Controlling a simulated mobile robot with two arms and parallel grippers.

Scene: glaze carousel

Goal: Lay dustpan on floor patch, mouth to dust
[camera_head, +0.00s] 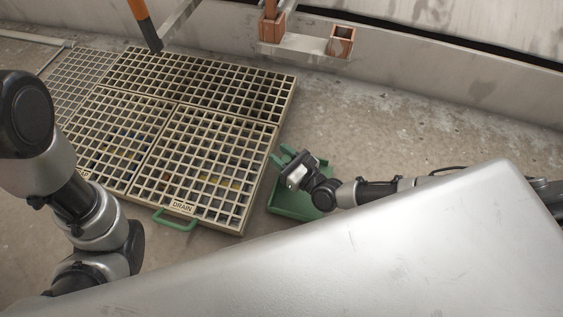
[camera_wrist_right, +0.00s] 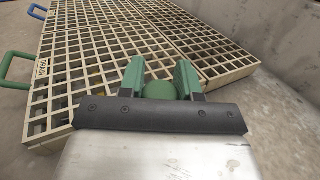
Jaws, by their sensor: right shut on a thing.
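The green dustpan (camera_head: 285,207) shows low over or on the concrete floor, just right of the drain grate; contact with the floor cannot be told. My right gripper (camera_head: 284,158) reaches over it from the right, fingers toward the grate. In the right wrist view its green fingers (camera_wrist_right: 160,78) are shut on a rounded green part (camera_wrist_right: 160,91), which looks like the dustpan's handle. The gripper and arm hide part of the pan, so its mouth direction is unclear. No dust or marked floor patch can be made out. My left gripper is out of view.
Cream drain grates (camera_head: 245,226) fill the floor at left, with a green handle (camera_head: 174,221) at the front edge. Copper-coloured square holders (camera_head: 341,41) stand by the back wall, and an orange-and-black tool (camera_head: 144,24) shows above the grate.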

